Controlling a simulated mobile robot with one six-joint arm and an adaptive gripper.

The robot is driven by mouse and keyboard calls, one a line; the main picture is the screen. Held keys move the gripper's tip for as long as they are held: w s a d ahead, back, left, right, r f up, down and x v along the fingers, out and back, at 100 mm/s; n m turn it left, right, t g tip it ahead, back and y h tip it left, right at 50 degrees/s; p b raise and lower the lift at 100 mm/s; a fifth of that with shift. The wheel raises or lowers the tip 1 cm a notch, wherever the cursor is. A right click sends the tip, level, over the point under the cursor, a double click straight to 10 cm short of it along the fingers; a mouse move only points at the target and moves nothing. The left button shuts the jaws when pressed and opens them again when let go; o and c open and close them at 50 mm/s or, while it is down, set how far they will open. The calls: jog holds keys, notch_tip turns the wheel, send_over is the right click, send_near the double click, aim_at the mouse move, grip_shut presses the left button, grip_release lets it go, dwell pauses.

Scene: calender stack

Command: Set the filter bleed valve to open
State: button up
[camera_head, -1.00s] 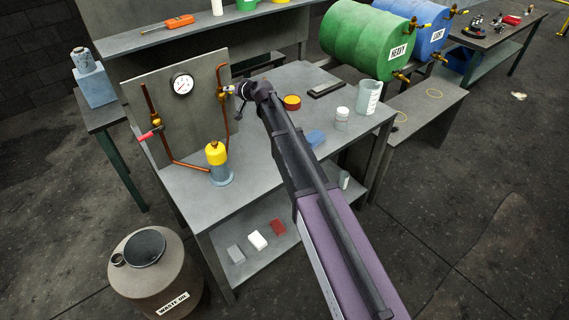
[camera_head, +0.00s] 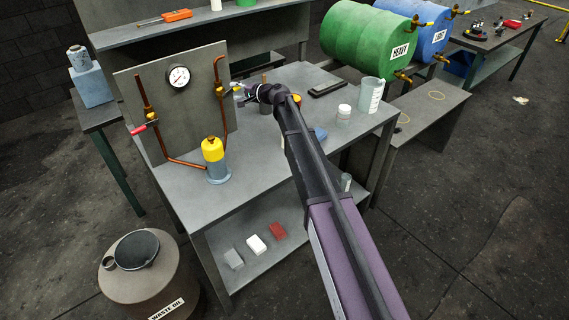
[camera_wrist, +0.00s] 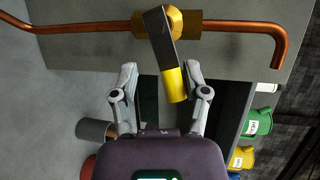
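A brass valve (camera_head: 220,91) with a yellow-tipped lever sits on the right copper pipe of the upright panel. In the wrist view its grey lever (camera_wrist: 163,42) crosses the pipe, slightly tilted, with the yellow tip towards me. My gripper (camera_wrist: 160,70) is open, a finger on each side of the lever's yellow end, with gaps visible. In the head view my gripper (camera_head: 243,97) is just right of this valve. A second valve (camera_head: 150,114), with a red lever, is on the left pipe. The yellow-topped filter (camera_head: 214,150) stands below. No label shows which is the bleed valve.
A pressure gauge (camera_head: 179,77) is on the panel (camera_head: 195,115). A metal cup (camera_wrist: 95,130) stands near my gripper. A jar (camera_head: 343,114) and a beaker (camera_head: 370,94) stand on the bench's right. The bench front (camera_head: 250,165) is clear.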

jog(key=shift+f+m+b, duration=0.35)
jog(key=shift+f+m, duration=0.05)
jog(key=p+v, duration=0.3)
jog(key=v, duration=1.1)
jog(key=s+d+f+n+g+h+b, duration=0.3)
jog(key=s+d+f+n+g+h, duration=0.1)
jog(key=s+f, duration=0.9)
jog(key=shift+s+f+n+g+h, duration=0.3)
jog(key=shift+s+n+g+h, duration=0.4)
jog(key=shift+s, duration=1.25)
jog(key=shift+w+d, duration=0.1)
jog(key=w+a+r+t+y+b, duration=0.2)
jog(key=w+r+t+y, duration=0.1)
jog(key=w, duration=0.5)
jog(key=w+a+r+t+y+b, duration=0.1)
jog(key=w+r+t+y+b, duration=0.1)
jog(key=w+r+y, duration=0.3)
jog(key=w+r+t, duration=0.1)
jog(key=w+r, duration=0.2)
jog(key=w, duration=0.1)
jog(key=shift+a+m+t+b, duration=0.3)
jog(key=shift+a+t, duration=0.1)
